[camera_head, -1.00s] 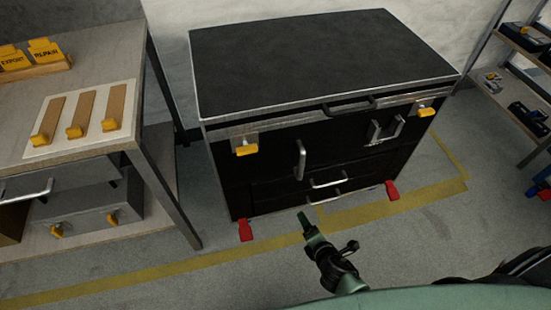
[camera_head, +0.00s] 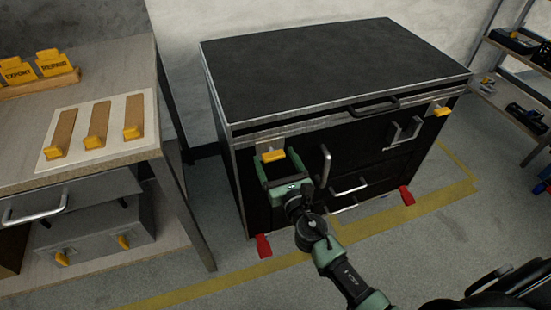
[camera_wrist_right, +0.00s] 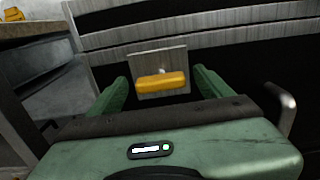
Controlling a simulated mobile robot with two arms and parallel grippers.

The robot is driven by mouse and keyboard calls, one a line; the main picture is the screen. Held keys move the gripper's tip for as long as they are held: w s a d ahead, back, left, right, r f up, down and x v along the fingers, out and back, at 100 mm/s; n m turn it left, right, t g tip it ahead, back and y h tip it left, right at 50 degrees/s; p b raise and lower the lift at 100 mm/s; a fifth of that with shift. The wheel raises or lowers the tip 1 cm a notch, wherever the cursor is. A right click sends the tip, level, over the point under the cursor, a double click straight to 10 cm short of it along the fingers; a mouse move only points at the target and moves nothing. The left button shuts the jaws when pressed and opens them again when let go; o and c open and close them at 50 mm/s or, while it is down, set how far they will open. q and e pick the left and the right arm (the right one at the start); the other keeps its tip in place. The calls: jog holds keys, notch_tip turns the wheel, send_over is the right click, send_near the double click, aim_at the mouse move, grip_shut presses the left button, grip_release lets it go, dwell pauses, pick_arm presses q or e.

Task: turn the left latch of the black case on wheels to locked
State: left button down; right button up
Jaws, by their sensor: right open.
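The black case on wheels (camera_head: 330,70) stands on the floor in the middle of the head view. Its left latch (camera_head: 272,156) is a yellow handle on a pale metal plate near the case's upper left front; the handle lies about level. The latch also shows in the right wrist view (camera_wrist_right: 161,82), between the two fingers. My right gripper (camera_head: 283,168) is open, with its green fingers to either side of the yellow handle. I cannot tell whether they touch it. The right latch (camera_head: 442,111) is also yellow. My left gripper is out of view.
A vertical silver handle (camera_head: 325,165) sticks out just right of my right gripper. A workbench (camera_head: 150,130) with yellow-ended wooden pieces stands at the left. Red wheel pedals (camera_head: 263,246) show at the case's base. Open floor lies in front.

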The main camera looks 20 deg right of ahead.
jog(key=shift+w, duration=0.2)
jog(key=c, duration=1.4)
jog(key=shift+o, duration=0.2)
